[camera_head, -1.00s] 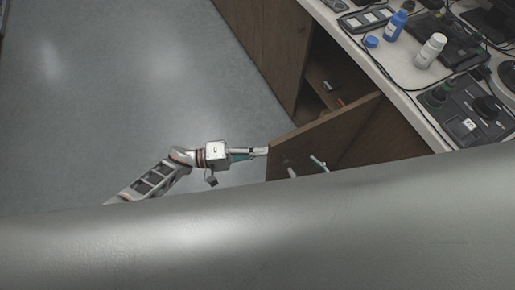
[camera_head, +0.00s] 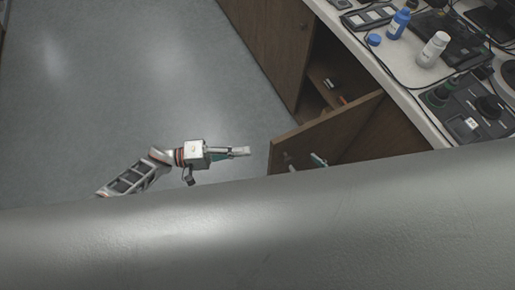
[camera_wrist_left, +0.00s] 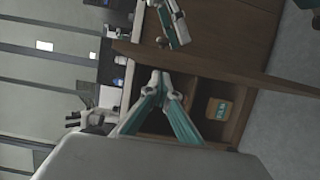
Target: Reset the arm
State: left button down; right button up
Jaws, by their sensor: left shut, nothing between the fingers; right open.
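My left gripper (camera_head: 247,151) is shut and empty, over the floor just left of the open wooden cabinet door (camera_head: 325,135). A gap separates its tips from the door edge. In the left wrist view its teal fingers (camera_wrist_left: 160,76) meet at the tips. My right gripper (camera_head: 318,160) shows only in part beside the door, most of its arm hidden behind the grey body in front.
The cabinet opening (camera_head: 325,75) holds small items on a shelf. The counter (camera_head: 400,85) above carries a blue bottle (camera_head: 398,23), a white bottle (camera_head: 433,47) and dark devices (camera_head: 468,115). The grey floor (camera_head: 110,90) at left is clear.

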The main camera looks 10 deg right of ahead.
pick_arm(q)
jog(key=shift+w+a, duration=0.15)
jog(key=shift+a, duration=2.4)
